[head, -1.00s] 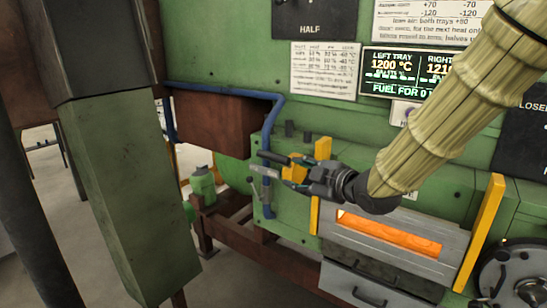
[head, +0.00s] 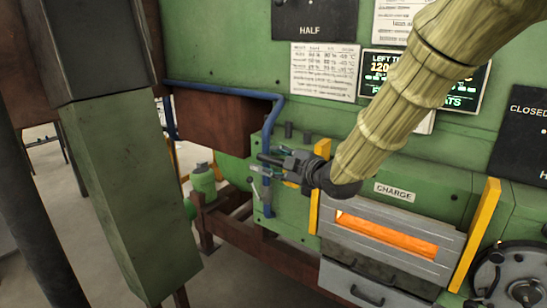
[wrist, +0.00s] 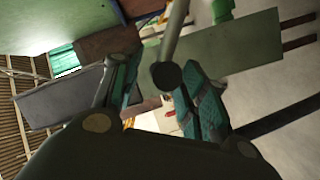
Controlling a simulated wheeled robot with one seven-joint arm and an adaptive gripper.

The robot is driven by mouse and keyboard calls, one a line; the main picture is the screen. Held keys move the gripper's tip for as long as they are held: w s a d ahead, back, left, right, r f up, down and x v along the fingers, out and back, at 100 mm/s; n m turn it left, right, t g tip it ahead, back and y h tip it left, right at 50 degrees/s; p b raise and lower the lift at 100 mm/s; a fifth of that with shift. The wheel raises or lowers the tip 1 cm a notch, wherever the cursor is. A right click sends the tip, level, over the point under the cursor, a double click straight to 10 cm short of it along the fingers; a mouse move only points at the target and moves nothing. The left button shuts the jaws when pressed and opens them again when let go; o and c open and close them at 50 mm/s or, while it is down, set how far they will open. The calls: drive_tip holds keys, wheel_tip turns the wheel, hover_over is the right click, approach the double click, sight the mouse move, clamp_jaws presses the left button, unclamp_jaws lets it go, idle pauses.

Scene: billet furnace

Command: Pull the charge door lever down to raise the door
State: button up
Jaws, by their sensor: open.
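The charge door (head: 385,240) is a grey panel with a glowing orange slot, below the CHARGE label, between yellow uprights. My gripper (head: 268,166) is left of and above it, fingers pointing left. In the wrist view, a grey rod with a dark round knob (wrist: 167,76), apparently the lever, stands between my spread fingers. The gripper is open around the knob; I cannot tell whether either finger touches it. In the head view my gripper covers most of the lever.
A blue pipe (head: 226,91) runs along the machine and down just behind my gripper. A green column (head: 135,200) stands to the left. A handwheel (head: 510,280) is at the lower right.

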drive_tip(key=shift+p+x, duration=0.35)
drive_tip(key=shift+x, duration=0.85)
drive_tip(key=shift+c, duration=0.3)
clamp_jaws()
